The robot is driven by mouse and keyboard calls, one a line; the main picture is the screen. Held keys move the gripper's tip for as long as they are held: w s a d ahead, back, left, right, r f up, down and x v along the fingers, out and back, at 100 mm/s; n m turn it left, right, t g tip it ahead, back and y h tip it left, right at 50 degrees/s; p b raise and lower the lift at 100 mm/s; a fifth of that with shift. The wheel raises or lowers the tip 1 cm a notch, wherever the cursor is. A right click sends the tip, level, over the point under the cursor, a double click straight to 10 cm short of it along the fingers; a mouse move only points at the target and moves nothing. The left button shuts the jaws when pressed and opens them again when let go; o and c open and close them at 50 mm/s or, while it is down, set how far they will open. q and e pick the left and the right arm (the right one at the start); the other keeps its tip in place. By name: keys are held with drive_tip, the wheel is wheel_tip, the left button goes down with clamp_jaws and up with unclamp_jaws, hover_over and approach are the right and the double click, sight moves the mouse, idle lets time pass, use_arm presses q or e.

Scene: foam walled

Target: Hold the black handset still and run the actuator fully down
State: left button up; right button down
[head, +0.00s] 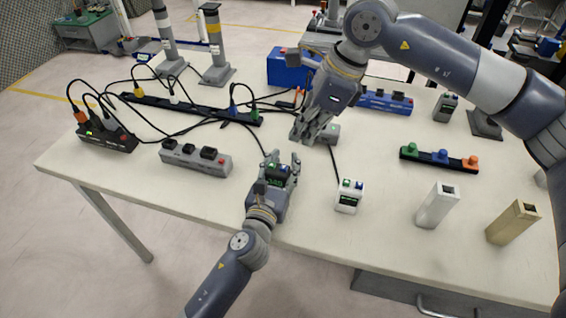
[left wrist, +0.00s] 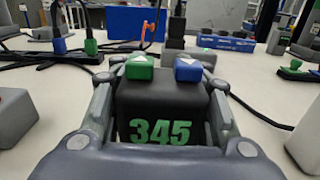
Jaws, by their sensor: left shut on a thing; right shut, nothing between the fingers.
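The black handset (head: 278,178) is upright between the fingers of my left gripper (head: 281,160), which is shut on it above the front of the table. In the left wrist view the handset (left wrist: 165,110) shows green digits 345, a green button (left wrist: 139,67) and a blue button (left wrist: 188,69) on top, each with a pale arrow mark. My right gripper (head: 312,138) is shut and empty, behind and right of the handset, beside a small grey box (head: 330,134). It does not touch the buttons. Grey columns (head: 213,45) and (head: 165,38) stand at the back left; I cannot tell which is the actuator.
A white handset (head: 348,197) stands to the right. A grey power strip (head: 195,158) and dark cables lie left. A black strip with coloured knobs (head: 440,158), a white block (head: 437,206) and a tan block (head: 513,223) stand right. A blue box (head: 291,67) is behind.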

idle(0.8)
wheel_tip(320, 180, up, 2)
drive_tip(key=n+t+y, duration=0.3)
drive_tip(key=t, duration=0.2)
hover_over(272, 165)
drive_tip(key=s+d, duration=0.2)
drive_tip(key=shift+w+d+r, duration=0.1)
drive_tip(key=shift+w+d, duration=0.05)
drive_tip(key=shift+w, duration=0.1)
drive_tip(key=shift+f, duration=4.4)
drive_tip(key=shift+f, duration=0.1)
drive_tip(key=shift+f, duration=0.3)
drive_tip(key=shift+f, duration=0.55)
idle(0.4)
